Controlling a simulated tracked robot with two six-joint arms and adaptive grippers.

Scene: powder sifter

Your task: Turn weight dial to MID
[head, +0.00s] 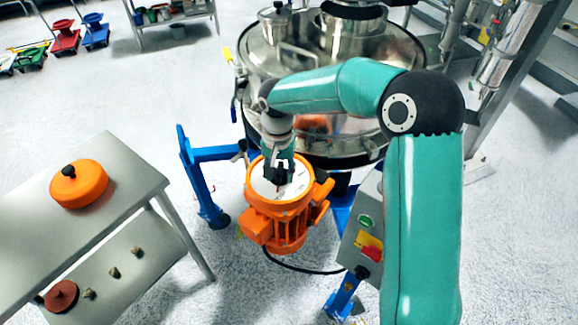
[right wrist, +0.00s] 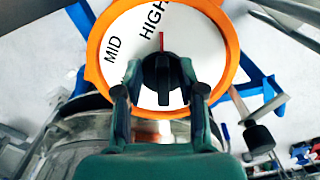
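The weight dial (right wrist: 128,25) has a white face in an orange rim. The words MID and HIGH show on it in the right wrist view, and a short red mark points up beside HIGH, not at MID. A black knob (right wrist: 162,78) sits at its centre. My right gripper (right wrist: 161,85) has one finger on each side of the knob, and the fingertips appear to meet its edges. In the head view my right gripper (head: 279,182) hides much of the dial face (head: 296,190) on top of the orange motor (head: 285,230). My left gripper is not in view.
A steel sifter drum (head: 400,50) stands behind the motor. A control box (head: 365,235) with green and red buttons is to its right. A blue frame arm (head: 208,155) stands left.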

